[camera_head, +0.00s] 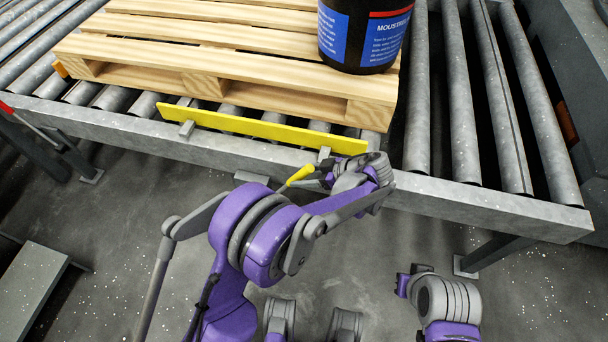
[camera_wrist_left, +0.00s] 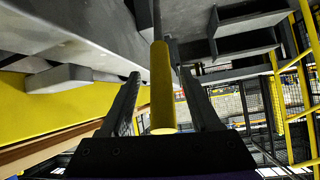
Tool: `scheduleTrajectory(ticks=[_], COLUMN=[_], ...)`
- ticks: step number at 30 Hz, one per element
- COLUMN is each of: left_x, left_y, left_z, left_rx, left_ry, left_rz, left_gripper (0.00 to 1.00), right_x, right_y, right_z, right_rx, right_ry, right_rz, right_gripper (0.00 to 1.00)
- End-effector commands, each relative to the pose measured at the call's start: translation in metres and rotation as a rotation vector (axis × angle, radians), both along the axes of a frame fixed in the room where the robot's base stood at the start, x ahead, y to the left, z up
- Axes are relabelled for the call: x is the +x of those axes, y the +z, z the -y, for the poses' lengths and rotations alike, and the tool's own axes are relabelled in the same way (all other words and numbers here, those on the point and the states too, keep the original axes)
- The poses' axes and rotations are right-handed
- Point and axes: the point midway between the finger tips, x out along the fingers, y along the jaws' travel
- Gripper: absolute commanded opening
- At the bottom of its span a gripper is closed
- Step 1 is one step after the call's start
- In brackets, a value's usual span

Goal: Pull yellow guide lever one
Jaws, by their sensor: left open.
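The yellow guide lever (camera_head: 300,173) sticks out at an angle below the front edge of the conveyor, near the right end of a yellow guide bar (camera_head: 262,130). My left gripper (camera_head: 316,179) is at the lever. In the left wrist view the lever's yellow grip (camera_wrist_left: 161,85) lies between the two dark fingers of the left gripper (camera_wrist_left: 163,105). The fingers are open, with a gap visible on both sides of the grip. Part of my right arm shows at the lower right of the head view; its fingers cannot be made out.
A wooden pallet (camera_head: 225,80) lies on the roller conveyor (camera_head: 480,195) behind the guide bar. A dark pail (camera_head: 362,35) with blue labels stands on its right part. Bare rollers (camera_head: 500,110) lie to the right. The floor in front is mostly clear.

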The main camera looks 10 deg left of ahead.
Motion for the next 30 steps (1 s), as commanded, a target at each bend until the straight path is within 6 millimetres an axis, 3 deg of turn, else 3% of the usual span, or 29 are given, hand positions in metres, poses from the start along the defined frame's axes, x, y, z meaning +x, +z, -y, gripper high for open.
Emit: scheduleTrajectory(ticks=[5, 18, 30], left_x=[-0.001, -0.014, -0.016], left_y=[0.008, 0.054, 0.062], left_z=[0.01, 0.076, 0.088], left_rx=[0.001, -0.001, -0.001], left_ry=[-0.002, -0.003, -0.001], left_rz=[0.001, 0.001, -0.001], left_gripper=[0.63, 0.63, 0.63], right_x=[0.0, -0.002, -0.002], right_y=[0.004, 0.021, 0.023], right_z=[0.0, 0.0, 0.0], right_rx=[0.0, 0.0, 0.0], right_ry=[0.0, 0.0, 0.0], right_rz=[0.001, 0.007, 0.008], right_gripper=[0.0, 0.0, 0.0])
